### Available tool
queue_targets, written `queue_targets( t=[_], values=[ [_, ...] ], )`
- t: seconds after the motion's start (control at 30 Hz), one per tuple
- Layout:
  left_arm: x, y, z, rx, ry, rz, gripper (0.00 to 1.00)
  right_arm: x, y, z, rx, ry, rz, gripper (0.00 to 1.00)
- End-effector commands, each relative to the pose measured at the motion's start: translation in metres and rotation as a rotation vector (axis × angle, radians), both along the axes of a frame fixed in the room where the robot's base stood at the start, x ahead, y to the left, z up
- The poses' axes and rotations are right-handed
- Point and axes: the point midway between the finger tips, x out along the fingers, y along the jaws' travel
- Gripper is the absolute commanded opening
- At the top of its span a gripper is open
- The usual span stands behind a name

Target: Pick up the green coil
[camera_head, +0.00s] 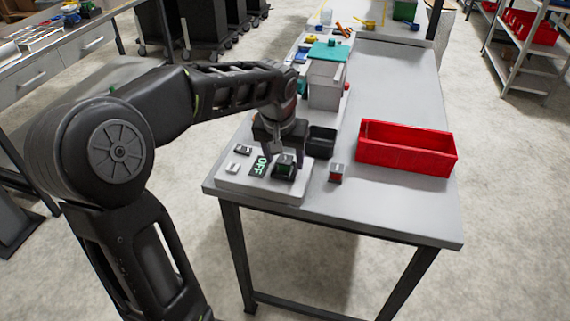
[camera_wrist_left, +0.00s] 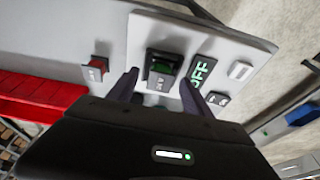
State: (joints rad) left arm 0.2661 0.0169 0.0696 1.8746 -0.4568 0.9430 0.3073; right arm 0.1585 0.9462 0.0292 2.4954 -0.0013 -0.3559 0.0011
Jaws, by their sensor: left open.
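The green coil (camera_head: 285,168) sits in a dark housing on the grey panel (camera_head: 262,190) at the near left end of the table. In the left wrist view the coil (camera_wrist_left: 162,66) shows just beyond my fingertips, with a dark lower part bearing small lettering. My left gripper (camera_head: 277,152) points down over the panel. In the left wrist view my left gripper (camera_wrist_left: 160,92) is open and empty, its fingers set to either side of the coil's line. Whether the fingers touch it I cannot tell. My right gripper is in neither view.
A red-topped block (camera_head: 336,172) stands to the right, near a red bin (camera_head: 406,148). A black container (camera_head: 320,142) and a teal-topped box (camera_head: 326,80) stand behind. The front right tabletop is clear.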

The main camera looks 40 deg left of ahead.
Motion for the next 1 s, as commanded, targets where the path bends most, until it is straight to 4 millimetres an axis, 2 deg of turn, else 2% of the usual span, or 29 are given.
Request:
queue_targets(
  t=[0.1, 0.8, 1.0],
  values=[
    [0.0000, 0.0000, 0.0002, 0.000, 0.000, 0.000, 0.57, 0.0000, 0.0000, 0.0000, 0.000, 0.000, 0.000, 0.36],
    [-0.0001, 0.0000, 0.0002, 0.000, 0.000, 0.000, 0.00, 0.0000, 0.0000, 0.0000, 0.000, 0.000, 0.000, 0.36],
    [0.0001, 0.0000, 0.0003, 0.000, 0.000, 0.000, 0.00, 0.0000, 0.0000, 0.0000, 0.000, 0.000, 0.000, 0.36]
  ],
)
